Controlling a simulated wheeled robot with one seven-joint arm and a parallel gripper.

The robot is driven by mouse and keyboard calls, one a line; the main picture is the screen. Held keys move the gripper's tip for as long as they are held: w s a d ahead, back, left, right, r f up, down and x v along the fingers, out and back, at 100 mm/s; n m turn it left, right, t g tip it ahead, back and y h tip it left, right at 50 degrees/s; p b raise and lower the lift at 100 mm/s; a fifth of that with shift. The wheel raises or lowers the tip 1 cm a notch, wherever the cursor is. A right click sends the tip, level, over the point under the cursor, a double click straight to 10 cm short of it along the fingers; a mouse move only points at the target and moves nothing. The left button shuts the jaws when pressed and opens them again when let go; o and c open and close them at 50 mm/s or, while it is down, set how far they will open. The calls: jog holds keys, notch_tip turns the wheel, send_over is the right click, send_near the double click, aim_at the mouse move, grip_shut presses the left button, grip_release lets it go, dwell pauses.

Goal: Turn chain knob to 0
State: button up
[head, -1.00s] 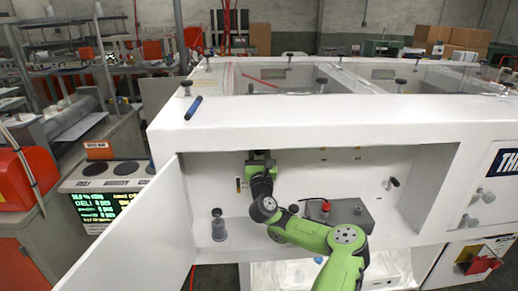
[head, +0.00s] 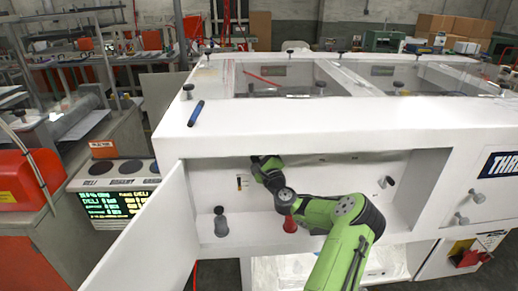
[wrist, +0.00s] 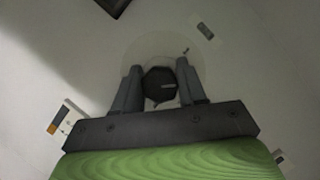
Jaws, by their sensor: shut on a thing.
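A dark faceted knob (wrist: 160,84) with a pale pointer mark sits on a pale round dial plate (wrist: 150,50) on the panel, in the middle of the wrist view. My gripper (wrist: 159,78) has a finger on each side of it and is shut on the knob. The dial's lettering is too faint to read, so I cannot tell the setting. In the head view my gripper (head: 258,162) is at the back wall inside the open white cabinet (head: 320,141), under its top edge. The knob is hidden there by the gripper and wrist.
The open cabinet door (head: 150,235) stands to the left. A grey knobbed post (head: 221,222) is on the cabinet floor, and a red knob (head: 290,224) shows beside my arm. A black-ended knob (head: 386,182) projects at the right. A small panel fitting (wrist: 66,120) is left of my gripper.

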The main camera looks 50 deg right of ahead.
jog(key=n+y, duration=0.1)
jog(key=n, duration=0.1)
jog(key=n+p, duration=0.1)
jog(key=n, duration=0.1)
jog(key=shift+a+r+y, duration=0.1)
jog(key=shift+r+y, duration=0.1)
jog(key=shift+y, duration=0.2)
jog(key=shift+w+f+n+g+y, duration=0.1)
jog(key=shift+n+g+y, duration=0.15)
jog(key=shift+n, duration=0.75)
jog(key=shift+f+n+g+y, duration=0.15)
jog(key=shift+n+g, duration=0.2)
jog(key=shift+n, duration=0.65)
jog(key=o, duration=1)
jog(key=shift+o, duration=0.2)
